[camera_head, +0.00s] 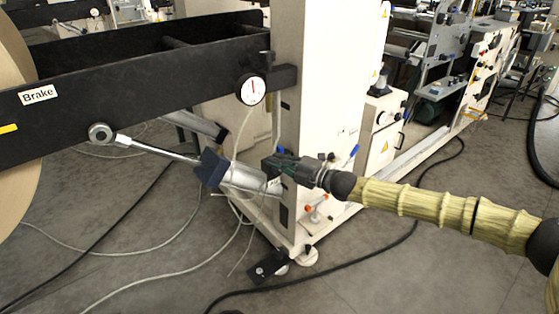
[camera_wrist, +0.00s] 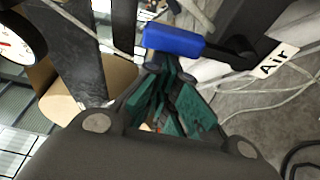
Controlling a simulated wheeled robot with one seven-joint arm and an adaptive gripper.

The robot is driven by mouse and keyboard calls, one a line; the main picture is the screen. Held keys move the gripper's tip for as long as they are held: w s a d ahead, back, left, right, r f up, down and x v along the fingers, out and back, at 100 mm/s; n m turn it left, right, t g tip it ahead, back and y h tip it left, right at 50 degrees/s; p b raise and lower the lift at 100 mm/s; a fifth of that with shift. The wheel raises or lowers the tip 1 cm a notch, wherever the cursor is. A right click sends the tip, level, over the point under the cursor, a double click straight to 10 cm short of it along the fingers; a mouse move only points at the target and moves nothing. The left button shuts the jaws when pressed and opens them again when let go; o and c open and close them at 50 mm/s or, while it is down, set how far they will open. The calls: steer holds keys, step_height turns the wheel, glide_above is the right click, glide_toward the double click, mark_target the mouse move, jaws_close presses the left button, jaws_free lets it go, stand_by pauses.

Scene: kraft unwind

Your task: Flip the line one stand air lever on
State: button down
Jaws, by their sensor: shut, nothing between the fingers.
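The air lever has a blue handle (camera_wrist: 174,40) and a dark stem, with a white "Air" label (camera_wrist: 273,61) to its right in the wrist view. The handle lies crosswise just beyond my fingertips. My gripper (camera_wrist: 168,82) has green fingers drawn together with nothing between them. I cannot tell whether they touch the handle. In the head view my gripper (camera_head: 274,164) is at the white stand (camera_head: 310,80), beside a silver air cylinder (camera_head: 240,177). The air lever is not clearly visible there, near or behind my gripper.
A black arm marked "Brake" (camera_head: 130,85) with a round gauge (camera_head: 251,89) extends left from the stand to a kraft roll (camera_head: 15,140). Orange-handled fittings (camera_head: 314,210) sit low on the stand. Hoses and cables (camera_head: 150,275) cross the floor.

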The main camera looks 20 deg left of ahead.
steer(key=s+a+p, duration=0.2)
steer(key=s, duration=0.2)
steer(key=d, duration=1)
steer(key=shift+s+p, duration=0.3)
